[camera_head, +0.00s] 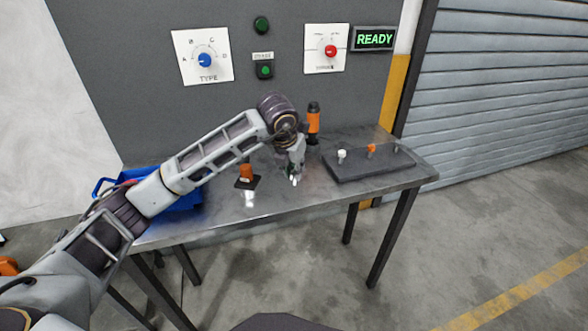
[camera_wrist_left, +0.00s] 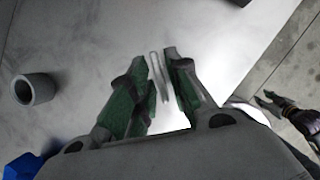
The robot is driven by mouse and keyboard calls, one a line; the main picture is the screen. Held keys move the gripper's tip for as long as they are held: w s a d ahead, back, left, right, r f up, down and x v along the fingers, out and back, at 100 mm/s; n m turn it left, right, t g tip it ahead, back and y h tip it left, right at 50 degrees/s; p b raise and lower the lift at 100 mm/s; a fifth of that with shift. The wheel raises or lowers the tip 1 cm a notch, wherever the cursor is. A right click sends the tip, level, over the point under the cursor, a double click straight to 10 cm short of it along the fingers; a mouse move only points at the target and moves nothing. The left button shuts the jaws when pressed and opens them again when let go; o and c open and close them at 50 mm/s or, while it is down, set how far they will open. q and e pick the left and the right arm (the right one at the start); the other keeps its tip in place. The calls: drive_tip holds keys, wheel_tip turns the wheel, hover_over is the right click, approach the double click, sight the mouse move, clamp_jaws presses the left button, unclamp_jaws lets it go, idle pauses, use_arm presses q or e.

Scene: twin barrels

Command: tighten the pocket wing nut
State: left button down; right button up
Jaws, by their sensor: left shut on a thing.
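My left gripper (camera_head: 294,178) is over the metal table (camera_head: 215,215), near its middle. In the left wrist view its green-padded fingers (camera_wrist_left: 158,85) are shut on a thin, pale, looped piece (camera_wrist_left: 159,72). I cannot tell for sure whether this piece is the wing nut, or whether it touches the table. A dark grey block (camera_head: 380,178) on the right of the table carries a white fitting (camera_head: 342,155), an orange one (camera_head: 371,149) and a grey one (camera_head: 397,146). A dark gripper, seemingly my right one (camera_wrist_left: 268,98), shows at the right of the wrist view; its jaws are unclear.
An orange and black bottle-like item (camera_head: 313,122) stands behind my gripper. An orange piece on a black base (camera_head: 246,174) is to its left. A blue bin (camera_head: 185,202) is partly behind my arm. A grey tube (camera_wrist_left: 36,88) lies apart. A lit READY sign (camera_head: 374,39) is on the wall.

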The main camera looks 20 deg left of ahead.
use_arm(q)
drive_tip(key=m+h, duration=0.1)
drive_tip(key=m, duration=0.2)
drive_tip(key=shift+a+b, duration=0.15)
drive_tip(key=shift+b, duration=0.2)
drive_tip(key=shift+w+m+h, duration=0.1)
drive_tip(key=shift+m+h, duration=0.2)
drive_tip(key=shift+m, duration=0.5)
drive_tip(key=m+g+h, duration=0.1)
drive_tip(key=m, duration=0.1)
drive_tip(key=shift+r+m, duration=0.1)
drive_tip(key=shift+m, duration=0.2)
drive_tip(key=shift+m+g+h, duration=0.3)
drive_tip(key=shift+m+g, duration=0.1)
drive_tip(key=shift+m, duration=0.9)
use_arm(e)
drive_tip(key=shift+w+a+r, duration=0.1)
drive_tip(key=shift+a+r, duration=0.05)
drive_tip(key=shift+r, duration=0.35)
drive_tip(key=shift+a+r, duration=0.15)
drive_tip(key=shift+r, duration=0.3)
use_arm(q)
drive_tip(key=shift+w, duration=0.1)
use_arm(e)
drive_tip(key=shift+f, duration=0.1)
